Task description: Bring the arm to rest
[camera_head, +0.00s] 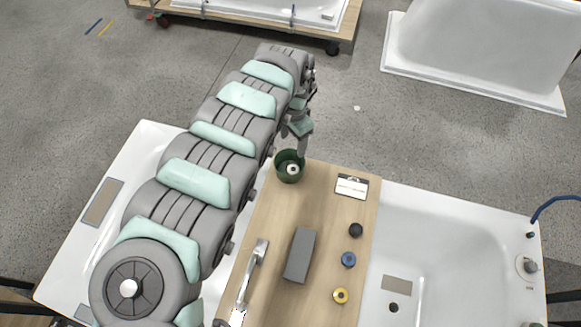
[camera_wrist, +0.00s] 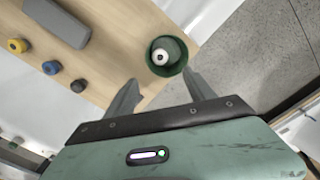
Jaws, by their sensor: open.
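My arm (camera_head: 195,175) reaches from the lower left over the tub to the far end of the wooden board. My gripper (camera_head: 301,140) hangs just above and behind a green cup (camera_head: 281,176). In the wrist view my gripper (camera_wrist: 162,92) has its two fingers spread apart with nothing held between them. The green cup (camera_wrist: 181,66) stands on the board beyond the fingertips, and a white round piece with a dark centre (camera_wrist: 160,57) lies inside it. I cannot tell the exact height of the fingers above the cup.
The wooden board (camera_head: 330,210) spans a white tub (camera_head: 450,235). On it are a grey block (camera_head: 299,255), a metal-handled tool (camera_head: 249,280), a white-and-black card (camera_head: 352,187), and black (camera_head: 356,230), blue (camera_head: 348,260) and yellow (camera_head: 340,296) rings. Another tub shell (camera_head: 480,50) stands behind; open floor lies between.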

